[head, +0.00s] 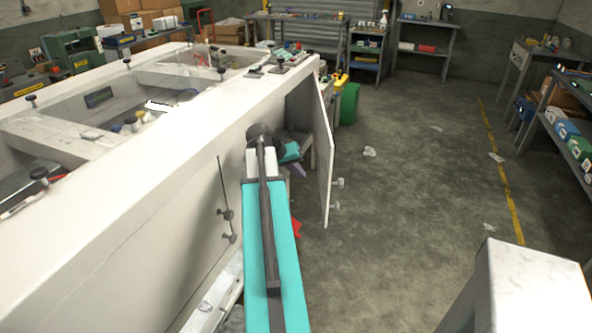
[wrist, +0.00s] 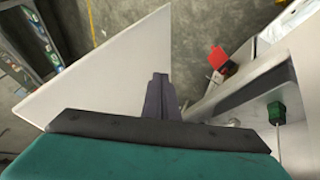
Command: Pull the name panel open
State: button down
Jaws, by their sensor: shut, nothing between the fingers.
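A white hinged panel (head: 325,150) on the side of the long white bench stands swung out from a dark opening. Two grey knobs (head: 338,183) are on its outer face. No name can be read on it. In the wrist view the pale panel (wrist: 110,75) fills the left side. My gripper (head: 299,170) is by the opening, on the inner side of the panel, partly hidden by my arm. In the wrist view its dark fingers (wrist: 160,88) are together and empty, beside the panel's right edge; whether they touch it I cannot tell.
Another closed panel with two knobs (head: 225,214) is nearer on the same bench side. A white block (head: 525,285) stands at the front right. The wrist view shows a red object (wrist: 218,59) and a green-handled object (wrist: 276,112) at right. Concrete floor (head: 410,210) right of the panel is mostly clear.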

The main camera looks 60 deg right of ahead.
jog(key=s+d+f+p, duration=0.3)
jog(key=s+d+f, duration=0.2)
jog(key=shift+s+d+f+p, duration=0.15)
jog(key=shift+d+f+p, duration=0.15)
dwell(0.4)
